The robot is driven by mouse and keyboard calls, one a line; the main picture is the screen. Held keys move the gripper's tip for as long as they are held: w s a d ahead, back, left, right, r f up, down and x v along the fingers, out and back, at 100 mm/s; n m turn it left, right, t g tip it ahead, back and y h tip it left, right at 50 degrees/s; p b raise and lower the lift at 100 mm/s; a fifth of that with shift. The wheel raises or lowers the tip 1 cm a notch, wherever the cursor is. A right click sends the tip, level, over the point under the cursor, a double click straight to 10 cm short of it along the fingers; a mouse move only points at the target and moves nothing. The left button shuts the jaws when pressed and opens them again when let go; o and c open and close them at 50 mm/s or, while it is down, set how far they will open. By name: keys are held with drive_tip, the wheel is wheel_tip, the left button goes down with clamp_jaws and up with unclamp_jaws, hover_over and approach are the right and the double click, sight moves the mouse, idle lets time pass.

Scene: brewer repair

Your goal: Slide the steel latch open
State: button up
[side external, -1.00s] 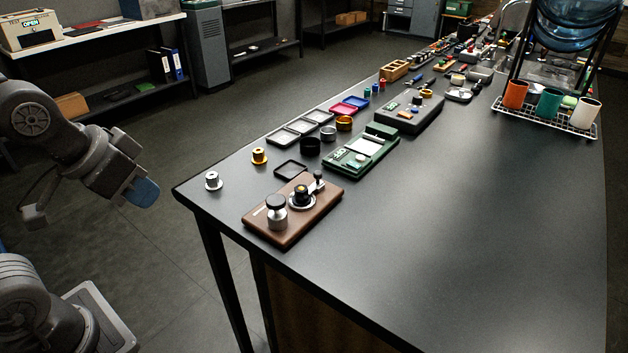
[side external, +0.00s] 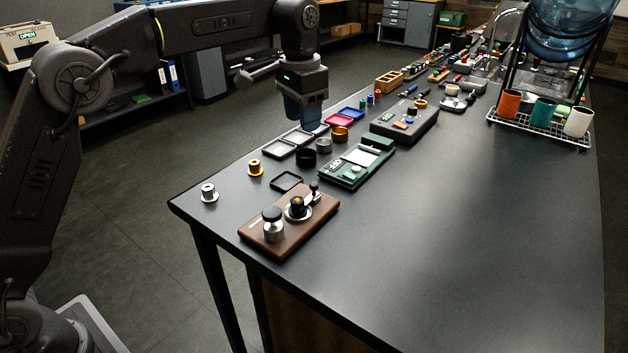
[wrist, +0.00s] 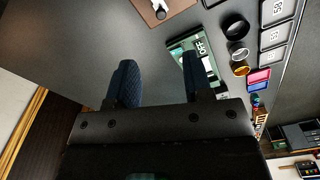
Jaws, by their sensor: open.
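A wooden board (side external: 262,240) lies near the table's front left corner. It bears a steel knob with a black cap (side external: 272,224), a dark and brass cylinder on a steel ring (side external: 297,208), and a small steel piece with an upright black knob (side external: 314,191). I cannot tell for certain which part is the steel latch. My gripper (side external: 306,120) is open and empty, above the table behind the board. In the wrist view, my gripper (wrist: 157,82) points down with its fingers apart; part of the board (wrist: 150,14) shows at the top edge.
A green device (side external: 345,170) sits behind the board, near the right finger in the wrist view. Grey trays (side external: 279,149), cups, spools and a dark device (side external: 405,124) line the table. A mug rack (side external: 540,130) stands at the back right.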

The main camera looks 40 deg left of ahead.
sight(314, 184)
drive_tip(key=shift+m+g, duration=0.3)
drive_tip(key=f, duration=0.5)
drive_tip(key=w+f, duration=0.1)
drive_tip(key=f, duration=0.5)
drive_tip(key=w+f, duration=0.1)
drive_tip(key=f, duration=0.4)
drive_tip(key=shift+w+d+f, duration=0.15)
drive_tip(key=shift+w+d, duration=0.05)
drive_tip(key=shift+d, duration=0.2)
clamp_jaws()
